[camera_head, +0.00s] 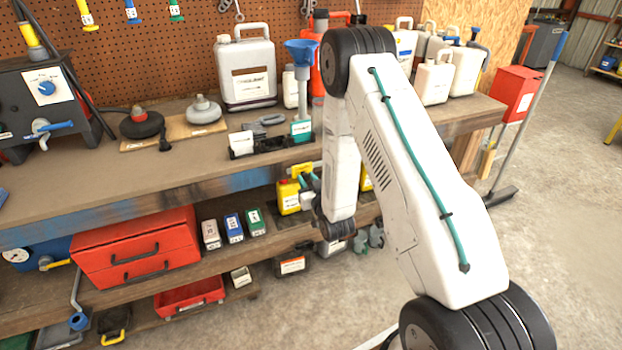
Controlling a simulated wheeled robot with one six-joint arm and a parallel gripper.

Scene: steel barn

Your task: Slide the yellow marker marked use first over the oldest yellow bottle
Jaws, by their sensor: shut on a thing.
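A yellow bottle (288,197) with a pale label stands on the shelf under the bench top, just left of my arm's wrist. A small yellow piece, which looks like the yellow marker (302,169), is right above and beside its top. Another yellow bottle (367,179) is mostly hidden behind my arm. Dates and marker lettering are too small to read.
The bench top (200,165) overhangs the shelf. Red drawers (135,250) and small boxes (233,228) stand left of the bottle. A blue funnel (301,52) and white jugs (245,70) stand above. Another yellow tag (87,14) hangs on the pegboard.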

